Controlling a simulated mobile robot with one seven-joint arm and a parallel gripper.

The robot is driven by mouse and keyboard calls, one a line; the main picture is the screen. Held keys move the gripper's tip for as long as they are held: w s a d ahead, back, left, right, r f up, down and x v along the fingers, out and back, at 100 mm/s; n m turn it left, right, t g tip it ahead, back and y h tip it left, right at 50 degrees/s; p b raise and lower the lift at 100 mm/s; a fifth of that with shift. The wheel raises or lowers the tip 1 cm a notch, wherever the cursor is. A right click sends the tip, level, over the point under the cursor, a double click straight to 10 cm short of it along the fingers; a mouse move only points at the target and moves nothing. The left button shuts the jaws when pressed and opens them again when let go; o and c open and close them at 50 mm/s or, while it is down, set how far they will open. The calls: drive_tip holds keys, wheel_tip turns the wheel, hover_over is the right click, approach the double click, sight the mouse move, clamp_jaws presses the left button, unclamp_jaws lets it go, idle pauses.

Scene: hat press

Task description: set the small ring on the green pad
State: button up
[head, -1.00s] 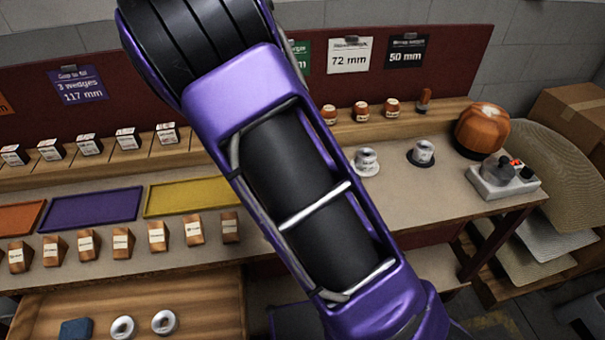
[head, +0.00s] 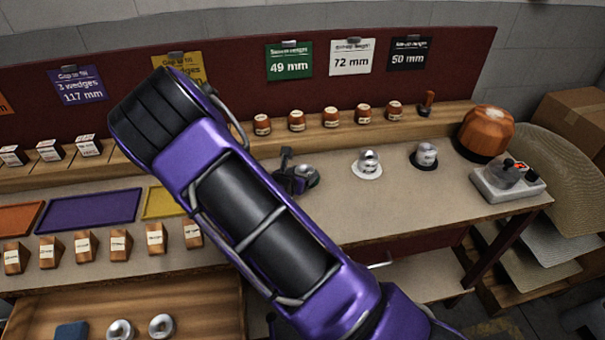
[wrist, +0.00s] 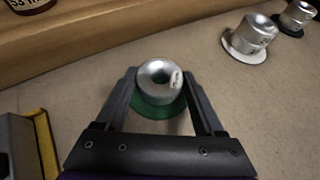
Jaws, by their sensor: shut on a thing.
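My gripper (wrist: 159,74) is shut on a silver ring (wrist: 160,90), with one finger on each side of it. I cannot tell whether the ring touches the pad. In the head view my gripper (head: 297,176) is low over the bench, left of the white pad. The ring is mostly hidden there, and only a sliver of the green pad (head: 314,182) shows.
Silver rings stand on the white pad (head: 367,174) and the black pad (head: 423,164) to the right. A raised shelf (head: 340,122) with several small brown pots runs behind. A yellow tray (head: 158,204) lies to the left.

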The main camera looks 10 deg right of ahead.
drive_tip(key=o, duration=1.5)
drive_tip(key=shift+f, duration=0.1)
drive_tip(key=shift+s+a+r, duration=0.1)
drive_tip(key=shift+r, duration=0.2)
drive_tip(key=p+v, duration=0.1)
drive_tip(key=v, duration=1)
drive_tip(key=shift+s+a+r, duration=0.1)
drive_tip(key=shift+s+a, duration=0.05)
drive_tip(key=shift+s, duration=0.2)
drive_tip(key=shift+w+r, duration=0.1)
